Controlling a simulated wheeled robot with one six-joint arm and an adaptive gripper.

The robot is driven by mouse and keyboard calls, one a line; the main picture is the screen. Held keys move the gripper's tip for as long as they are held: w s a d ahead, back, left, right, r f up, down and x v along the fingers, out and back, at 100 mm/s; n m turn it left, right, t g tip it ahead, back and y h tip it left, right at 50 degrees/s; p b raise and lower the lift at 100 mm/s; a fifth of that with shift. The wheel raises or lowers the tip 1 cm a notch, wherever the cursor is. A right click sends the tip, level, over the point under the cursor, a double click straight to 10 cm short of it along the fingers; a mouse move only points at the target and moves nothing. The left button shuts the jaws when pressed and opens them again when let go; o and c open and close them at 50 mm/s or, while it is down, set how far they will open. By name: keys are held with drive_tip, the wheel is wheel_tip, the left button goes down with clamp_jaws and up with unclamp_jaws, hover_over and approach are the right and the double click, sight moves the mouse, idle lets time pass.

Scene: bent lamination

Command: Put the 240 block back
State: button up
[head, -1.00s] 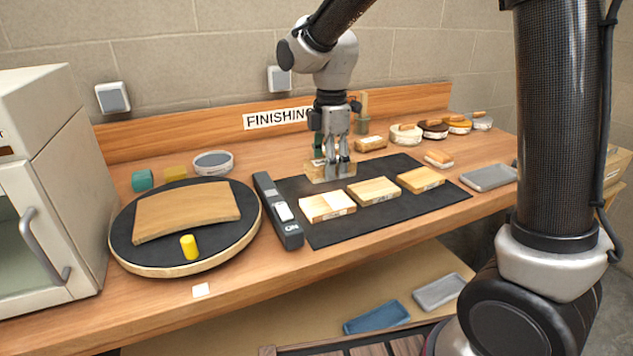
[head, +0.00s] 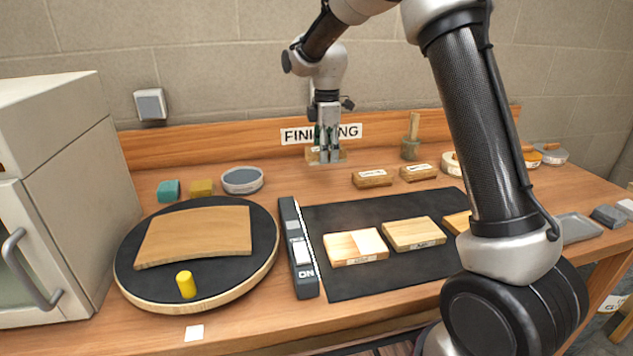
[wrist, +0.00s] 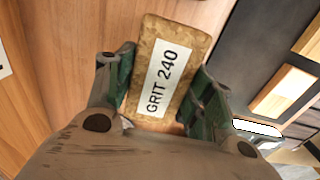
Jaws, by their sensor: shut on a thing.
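The 240 block (wrist: 168,72), brown and speckled with a white "GRIT 240" label facing up, is between the two fingers of my gripper (wrist: 160,100) in the wrist view. In the head view my gripper (head: 328,150) points down at the back of the bench, in front of the "FINISHING" sign, with the block (head: 314,156) at its fingertips. The block looks level; whether it touches the bench is not clear. Two similar labelled blocks, one nearer (head: 372,179) and one farther right (head: 418,173), stand to its right.
A black mat (head: 345,288) with pale wood pieces lies in front. A round turntable (head: 262,262) with a curved board and yellow peg is at left. A grey dish (head: 242,180) stands behind it. The bench left of the two blocks is clear. My arm covers the right side.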

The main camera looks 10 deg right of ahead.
sight(325, 187)
wheel_tip(325, 187, down, 9)
drive_tip(key=shift+s+r, duration=0.1)
drive_tip(key=shift+r, duration=0.05)
idle(0.4)
drive_tip(key=o, duration=1)
